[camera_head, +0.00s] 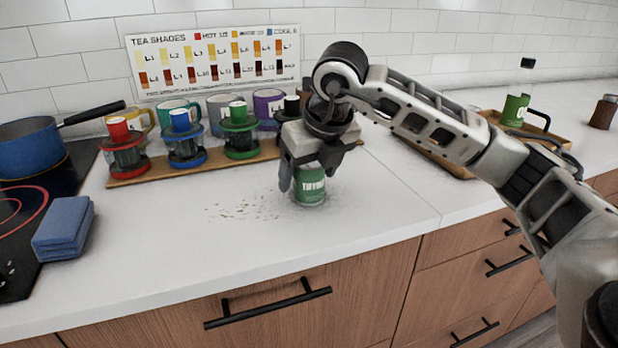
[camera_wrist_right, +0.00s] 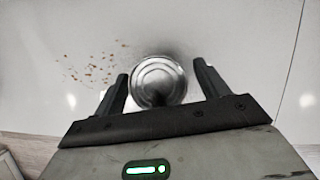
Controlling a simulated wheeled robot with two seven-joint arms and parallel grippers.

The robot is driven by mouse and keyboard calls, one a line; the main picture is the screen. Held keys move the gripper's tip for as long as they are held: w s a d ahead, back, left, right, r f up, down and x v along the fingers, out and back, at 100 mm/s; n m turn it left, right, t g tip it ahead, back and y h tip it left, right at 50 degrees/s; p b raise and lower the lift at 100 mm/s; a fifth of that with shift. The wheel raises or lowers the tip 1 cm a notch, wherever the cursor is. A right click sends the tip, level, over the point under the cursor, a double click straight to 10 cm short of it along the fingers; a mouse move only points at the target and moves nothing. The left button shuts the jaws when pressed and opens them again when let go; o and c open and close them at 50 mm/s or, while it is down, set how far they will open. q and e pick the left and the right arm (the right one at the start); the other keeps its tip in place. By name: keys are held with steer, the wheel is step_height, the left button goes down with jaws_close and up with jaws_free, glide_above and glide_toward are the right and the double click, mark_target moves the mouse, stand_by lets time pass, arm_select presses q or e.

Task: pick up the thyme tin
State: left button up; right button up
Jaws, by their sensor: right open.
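The thyme tin (camera_head: 309,190) is a small green can with a white label, upright on the white counter. Its round metal lid (camera_wrist_right: 158,80) shows in the right wrist view between the two fingers. My right gripper (camera_head: 307,176) is directly above and around the tin, pointing down, with its fingers open on either side. In the right wrist view, the right gripper (camera_wrist_right: 160,88) shows gaps between both fingers and the lid. The gripper hides part of the tin's top in the head view. My left gripper is not in view.
Brown crumbs (camera_head: 242,210) lie left of the tin. A wooden board (camera_head: 150,179) holds red, blue and green drippers, with mugs behind. A blue pot (camera_head: 32,148) and folded blue cloth (camera_head: 63,228) are at left. A wooden tray (camera_head: 445,157) is at right. The counter's front is clear.

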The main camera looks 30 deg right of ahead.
steer(key=shift+x, duration=1.05)
steer(key=c, duration=1.1)
steer(key=shift+o, duration=0.2)
steer(key=shift+r, duration=0.1)
